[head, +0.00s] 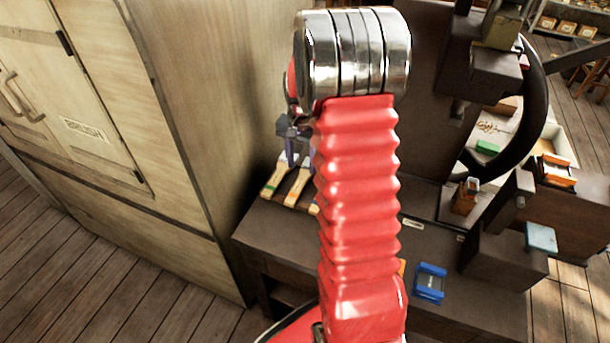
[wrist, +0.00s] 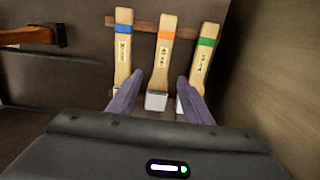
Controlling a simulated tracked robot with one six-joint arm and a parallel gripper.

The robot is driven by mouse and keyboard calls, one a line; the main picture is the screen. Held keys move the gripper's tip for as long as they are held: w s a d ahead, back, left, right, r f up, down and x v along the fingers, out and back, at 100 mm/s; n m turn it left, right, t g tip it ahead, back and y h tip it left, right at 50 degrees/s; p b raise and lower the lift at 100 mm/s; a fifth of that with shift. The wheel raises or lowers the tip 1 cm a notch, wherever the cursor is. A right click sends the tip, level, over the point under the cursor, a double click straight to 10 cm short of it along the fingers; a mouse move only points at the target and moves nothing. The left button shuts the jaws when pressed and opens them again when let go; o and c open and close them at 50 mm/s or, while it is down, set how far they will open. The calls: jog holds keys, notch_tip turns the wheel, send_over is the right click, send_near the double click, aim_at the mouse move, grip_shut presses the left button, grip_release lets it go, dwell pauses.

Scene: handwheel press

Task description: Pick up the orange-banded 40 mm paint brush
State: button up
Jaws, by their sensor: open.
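The orange-banded paint brush (wrist: 163,48) is the middle one of three wooden-handled brushes in the wrist view. Its handle points away from me and its pale metal end (wrist: 156,101) lies between my fingers. It also shows in the head view (head: 297,187), partly hidden by my red arm. A blue-banded brush (wrist: 123,48) lies to its left and a green-banded brush (wrist: 205,50) to its right. My gripper (wrist: 159,78) is open, its two purple fingers on either side of the orange-banded brush with gaps visible. I cannot tell how far above it they are.
The brushes lie across a brown strip (wrist: 145,22) on the dark bench (head: 270,235). A tall wooden cabinet (head: 195,120) stands close on the left. A dark press with a handwheel (head: 535,110) stands right. A blue object (head: 430,283) lies on the bench front.

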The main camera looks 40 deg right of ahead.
aim_at(301, 180)
jog(key=shift+f, duration=0.95)
jog(key=shift+f, duration=2.6)
grip_shut()
